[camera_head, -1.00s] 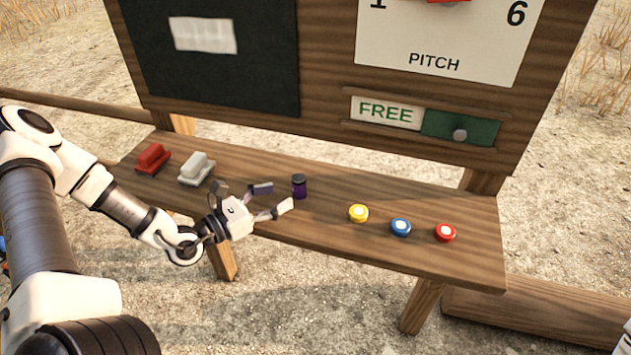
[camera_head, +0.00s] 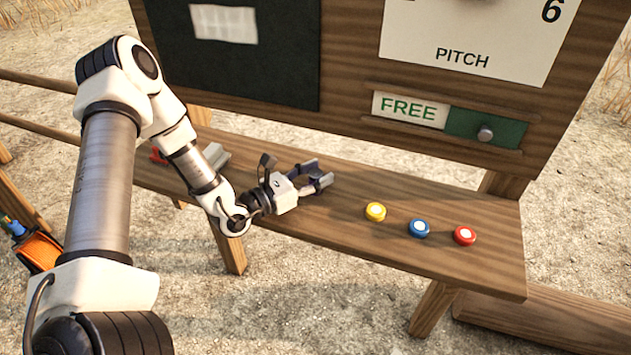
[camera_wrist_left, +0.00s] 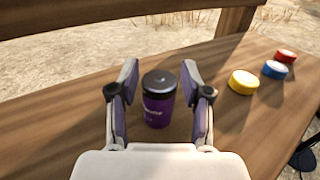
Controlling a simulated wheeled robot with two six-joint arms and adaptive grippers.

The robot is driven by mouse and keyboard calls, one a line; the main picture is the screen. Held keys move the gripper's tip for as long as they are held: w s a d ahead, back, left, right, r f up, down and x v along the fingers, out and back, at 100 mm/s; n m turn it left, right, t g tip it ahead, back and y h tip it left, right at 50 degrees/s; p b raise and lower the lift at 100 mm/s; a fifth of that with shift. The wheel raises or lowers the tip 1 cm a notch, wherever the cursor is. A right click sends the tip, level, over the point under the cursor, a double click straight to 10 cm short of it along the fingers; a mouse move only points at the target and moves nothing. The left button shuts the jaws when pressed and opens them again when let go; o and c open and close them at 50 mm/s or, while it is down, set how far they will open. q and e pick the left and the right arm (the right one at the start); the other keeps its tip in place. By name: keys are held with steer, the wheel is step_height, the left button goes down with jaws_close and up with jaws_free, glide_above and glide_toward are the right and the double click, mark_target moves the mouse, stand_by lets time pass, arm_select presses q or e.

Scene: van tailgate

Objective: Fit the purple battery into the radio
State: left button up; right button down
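The purple battery, a small upright cylinder with a dark cap, stands on the wooden shelf in the left wrist view (camera_wrist_left: 157,110). In the head view it is hidden by my left gripper (camera_head: 318,175). In the wrist view that gripper (camera_wrist_left: 160,78) is open, with one finger on each side of the battery and a visible gap on both sides. I cannot make out a radio in these frames. My right gripper is not in view.
Yellow (camera_head: 375,212), blue (camera_head: 419,228) and red (camera_head: 464,235) round pieces lie on the shelf (camera_head: 355,235) to the right. A grey-white block (camera_head: 215,155) and a partly hidden red one (camera_head: 158,155) lie left. The board (camera_head: 350,110) rises behind. An orange object (camera_head: 38,250) is at far left.

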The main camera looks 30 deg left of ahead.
arm_select(q)
jaws_close()
steer(key=shift+r, duration=0.1)
